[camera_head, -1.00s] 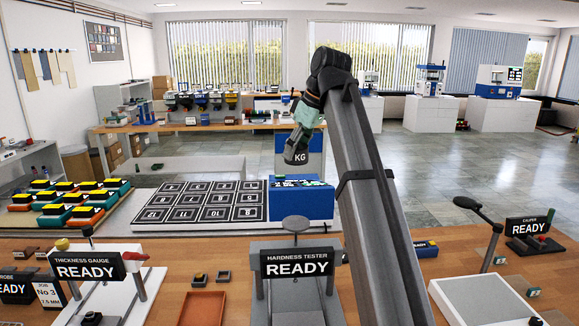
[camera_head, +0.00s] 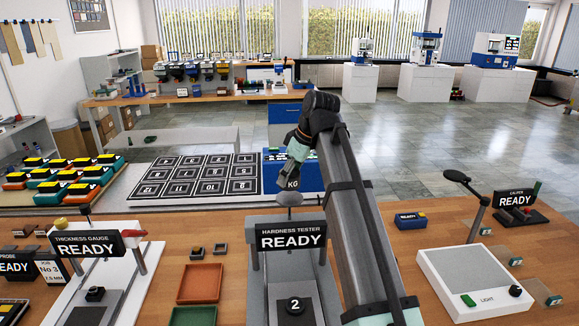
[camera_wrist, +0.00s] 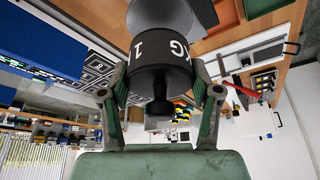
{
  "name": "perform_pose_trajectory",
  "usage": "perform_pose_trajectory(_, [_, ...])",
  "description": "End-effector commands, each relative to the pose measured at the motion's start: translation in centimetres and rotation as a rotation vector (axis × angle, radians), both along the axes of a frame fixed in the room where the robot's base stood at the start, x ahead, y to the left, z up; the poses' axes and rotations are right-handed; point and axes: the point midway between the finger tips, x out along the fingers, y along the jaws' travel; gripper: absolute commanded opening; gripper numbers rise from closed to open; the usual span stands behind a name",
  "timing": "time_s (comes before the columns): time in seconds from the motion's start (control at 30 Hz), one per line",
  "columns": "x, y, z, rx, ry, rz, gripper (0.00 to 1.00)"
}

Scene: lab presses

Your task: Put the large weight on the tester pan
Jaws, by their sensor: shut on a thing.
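My gripper (camera_head: 298,162) is shut on a dark weight (camera_head: 292,183) with white "KG" lettering. In the wrist view, the weight (camera_wrist: 162,62) reads "1 KG" and sits between the two fingers, its narrow knob toward the palm. The hardness tester (camera_head: 291,238) stands at the front middle with a "READY" display. A small round grey top (camera_head: 289,199), apparently its pan, rises above the display. The weight appears just above and behind this pan in the head view; I cannot tell whether they touch. A grey round surface (camera_wrist: 180,14) lies beyond the weight in the wrist view.
A black piece marked "2" (camera_head: 295,305) sits low on the tester. The thickness gauge (camera_head: 85,243) stands left, with a red tray (camera_head: 200,283) between. A light box (camera_head: 470,280) is at right. A numbered black mat (camera_head: 200,177) lies behind.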

Motion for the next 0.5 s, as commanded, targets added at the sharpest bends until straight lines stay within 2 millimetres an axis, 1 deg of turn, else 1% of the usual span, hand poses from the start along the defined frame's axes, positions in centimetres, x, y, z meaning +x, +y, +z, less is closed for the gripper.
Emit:
perform_pose_trajectory(0.2, [-0.2, 0.0, -2.4, 0.001, 0.0, 0.0, 0.0])
perform_pose_trajectory(0.3, [-0.1, 0.0, -3.3, 0.001, -0.002, 0.001, 0.0])
perform_pose_trajectory(0.5, [0.0, 0.0, -3.5, 0.002, -0.003, 0.0, 0.0])
